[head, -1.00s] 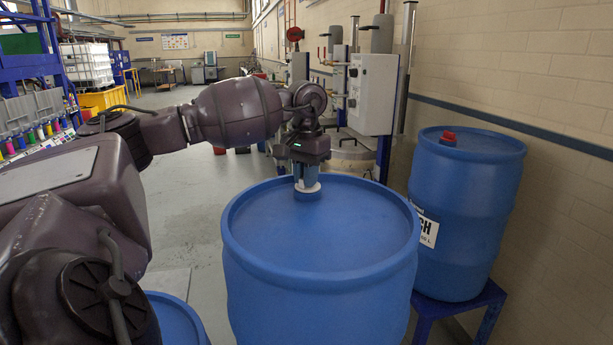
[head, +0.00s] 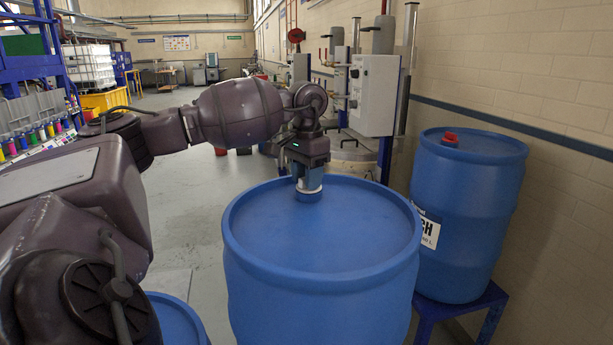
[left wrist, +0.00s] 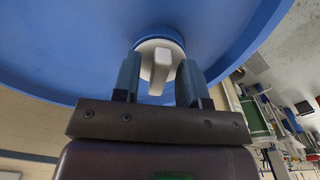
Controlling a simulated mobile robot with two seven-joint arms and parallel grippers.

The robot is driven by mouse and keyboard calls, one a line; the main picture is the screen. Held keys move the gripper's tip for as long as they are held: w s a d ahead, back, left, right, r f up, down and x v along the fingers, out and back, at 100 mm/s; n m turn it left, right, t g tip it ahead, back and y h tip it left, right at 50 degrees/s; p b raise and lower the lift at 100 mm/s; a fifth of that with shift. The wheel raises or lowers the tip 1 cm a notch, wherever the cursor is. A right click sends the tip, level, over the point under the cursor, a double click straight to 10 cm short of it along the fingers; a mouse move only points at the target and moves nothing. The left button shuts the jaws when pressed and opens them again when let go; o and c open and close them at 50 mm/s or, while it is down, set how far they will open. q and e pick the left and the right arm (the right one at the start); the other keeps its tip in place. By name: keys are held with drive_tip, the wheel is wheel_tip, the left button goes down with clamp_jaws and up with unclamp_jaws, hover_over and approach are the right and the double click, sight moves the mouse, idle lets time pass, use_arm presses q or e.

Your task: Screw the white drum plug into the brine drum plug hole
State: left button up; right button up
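The white drum plug (left wrist: 175,47) sits at the raised blue plug hole (head: 308,196) near the far edge of the front brine drum (head: 320,235). In the left wrist view it is a white disc with a narrow tab standing up. My left gripper (head: 308,180) points down over it. In the left wrist view its two blue fingers (left wrist: 158,80) stand on either side of the tab with a clear gap to it, so it looks open. The thread is hidden, so I cannot tell how deep the plug sits. My right gripper is not in view.
A second blue drum (head: 465,215) with a red cap (head: 450,138) stands on a blue stand at the right by the wall. A control box (head: 373,95) and machinery stand behind the front drum. Another blue drum top (head: 178,320) shows at the lower left.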

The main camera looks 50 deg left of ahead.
use_arm(q)
drive_tip(key=shift+r, duration=0.1)
drive_tip(key=shift+r+p, duration=1.3)
drive_tip(key=shift+r, duration=0.65)
drive_tip(key=n, duration=0.5)
drive_tip(key=shift+d, duration=0.15)
drive_tip(key=n, duration=0.3)
drive_tip(key=shift+w+p, duration=0.1)
drive_tip(key=shift+p, duration=0.2)
drive_tip(key=n, duration=0.3)
drive_tip(key=shift+d+n, duration=0.1)
drive_tip(key=shift+n, duration=0.2)
drive_tip(key=n, duration=0.3)
drive_tip(key=shift+w+d+p, duration=0.1)
drive_tip(key=shift+w+p, duration=0.05)
drive_tip(key=shift+p, duration=0.15)
drive_tip(key=shift+n, duration=1.1)
drive_tip(key=n, duration=0.4)
drive_tip(key=shift+w, duration=0.15)
